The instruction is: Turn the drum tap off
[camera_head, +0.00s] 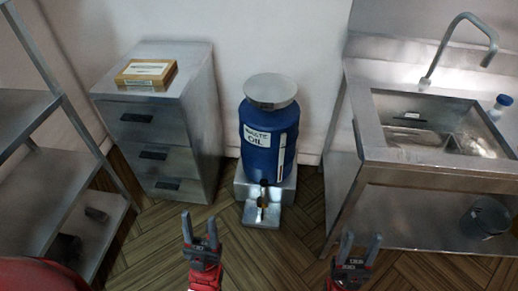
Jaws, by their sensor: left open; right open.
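A blue drum (261,140) labelled "WASTE OIL" stands in the middle, with a round grey lid (270,91) on top. It rests on a metal stand (245,187) against the wall. The drum tap (263,188) is small and sits low on the drum's front, above a little metal tray (272,217). The tap is too small to tell how its handle is turned. My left gripper (200,228) is open and empty, in front of the drum and slightly left. My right gripper (358,248) is open and empty, to the right. Both are apart from the drum.
A metal drawer cabinet (155,140) with a box (147,73) on top stands left of the drum. A metal sink table (420,170) is on the right, with a dark pot (484,218) underneath. A metal shelf (70,185) is at far left. The wooden floor ahead is clear.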

